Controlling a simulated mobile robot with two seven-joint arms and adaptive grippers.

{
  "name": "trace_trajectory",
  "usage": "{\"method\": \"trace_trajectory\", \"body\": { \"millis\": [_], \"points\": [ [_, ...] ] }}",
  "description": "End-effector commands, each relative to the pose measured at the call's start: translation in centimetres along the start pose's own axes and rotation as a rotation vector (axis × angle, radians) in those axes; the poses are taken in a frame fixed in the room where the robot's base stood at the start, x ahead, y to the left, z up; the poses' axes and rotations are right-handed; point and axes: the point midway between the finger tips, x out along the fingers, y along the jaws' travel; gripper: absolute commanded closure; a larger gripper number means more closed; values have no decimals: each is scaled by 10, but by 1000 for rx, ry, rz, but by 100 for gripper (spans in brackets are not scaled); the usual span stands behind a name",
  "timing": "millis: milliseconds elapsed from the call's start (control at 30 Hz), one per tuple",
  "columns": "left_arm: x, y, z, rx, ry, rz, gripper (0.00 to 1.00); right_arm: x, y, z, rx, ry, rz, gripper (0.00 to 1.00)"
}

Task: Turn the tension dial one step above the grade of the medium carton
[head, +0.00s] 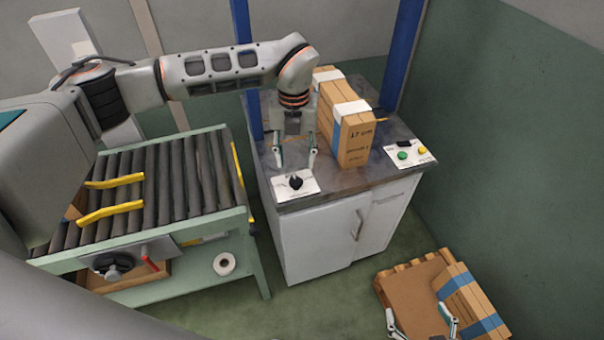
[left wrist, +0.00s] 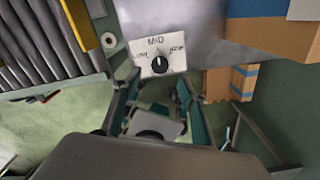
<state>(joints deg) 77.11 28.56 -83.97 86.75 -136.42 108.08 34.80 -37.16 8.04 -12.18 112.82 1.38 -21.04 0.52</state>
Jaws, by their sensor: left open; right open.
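The tension dial (head: 296,183) is a black knob on a white plate at the front left corner of the cabinet top. In the left wrist view the dial (left wrist: 160,65) shows words around it; the top one reads MID, the side ones are blurred. I cannot tell its setting for sure. My left gripper (head: 295,164) is open and empty, pointing down just above and behind the dial. Cartons (head: 357,143) with white and blue bands stand on the cabinet; their dark print is too small to read surely. My right gripper (head: 422,328) is open near the floor cartons.
A roller conveyor (head: 160,180) with yellow guides stands left. Banded cartons (head: 470,303) lie on a pallet (head: 388,291) at bottom right. Blue posts (head: 402,45) rise by the cabinet.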

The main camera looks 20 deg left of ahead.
Motion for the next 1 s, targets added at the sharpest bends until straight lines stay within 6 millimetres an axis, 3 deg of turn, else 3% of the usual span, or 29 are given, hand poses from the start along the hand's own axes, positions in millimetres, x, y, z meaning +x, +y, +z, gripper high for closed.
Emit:
{"method": "trace_trajectory", "body": {
  "millis": [500, 900, 1000],
  "points": [
    [68, -1, -1, 1, 4, -1, 57, 0, -2, 5, 0, -10, -3, 18],
    [76, -1, -1, 3, 2, -3, 57, 0, -1, 5, 0, -11, -2, 18],
    [76, -1, -1, 3, 2, -3, 81, 0, -1, 4, 0, -9, -1, 18]
  ]
}}
